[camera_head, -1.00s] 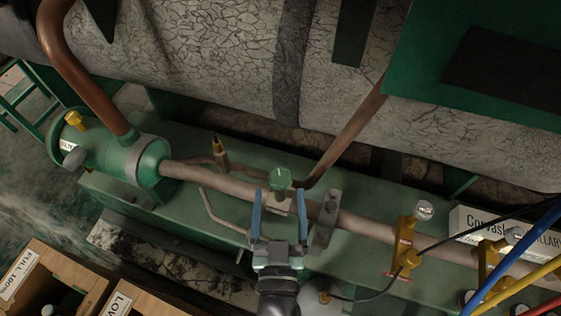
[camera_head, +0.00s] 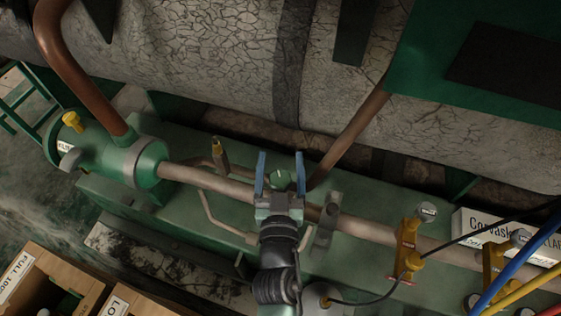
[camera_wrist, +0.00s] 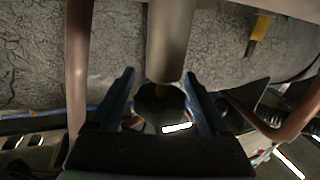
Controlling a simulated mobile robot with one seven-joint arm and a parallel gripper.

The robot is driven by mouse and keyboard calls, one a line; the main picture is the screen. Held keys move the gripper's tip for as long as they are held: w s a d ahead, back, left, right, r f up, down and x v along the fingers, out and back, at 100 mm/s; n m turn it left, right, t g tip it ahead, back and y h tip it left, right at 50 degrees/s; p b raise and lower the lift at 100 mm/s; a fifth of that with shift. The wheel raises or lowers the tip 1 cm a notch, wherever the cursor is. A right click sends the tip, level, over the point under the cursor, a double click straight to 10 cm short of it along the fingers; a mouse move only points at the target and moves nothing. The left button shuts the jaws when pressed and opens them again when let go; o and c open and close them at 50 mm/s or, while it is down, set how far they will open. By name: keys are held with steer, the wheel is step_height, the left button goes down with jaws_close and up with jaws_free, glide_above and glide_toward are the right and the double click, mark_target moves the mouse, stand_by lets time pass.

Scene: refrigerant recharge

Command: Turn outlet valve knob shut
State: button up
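The green valve knob (camera_head: 283,181) has a small pale mark and sits on the long pipe (camera_head: 205,180) near the middle of the head view. My gripper (camera_head: 280,163) is open, with one blue finger on each side of the knob. Small gaps show between the knob and the fingers. In the wrist view a dark knob (camera_wrist: 158,102) lies between the two fingers (camera_wrist: 159,75), in front of a vertical pipe section. My gripper hides the valve body below the knob. I cannot tell whether either finger touches the knob.
A green cylinder (camera_head: 150,160) joins the pipe at left. A grey bracket (camera_head: 327,222) stands just right of my gripper. Yellow valves (camera_head: 408,245), hoses (camera_head: 520,255) and a white box (camera_head: 490,228) are at right. A copper pipe (camera_head: 350,135) rises behind the knob.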

jaws_close()
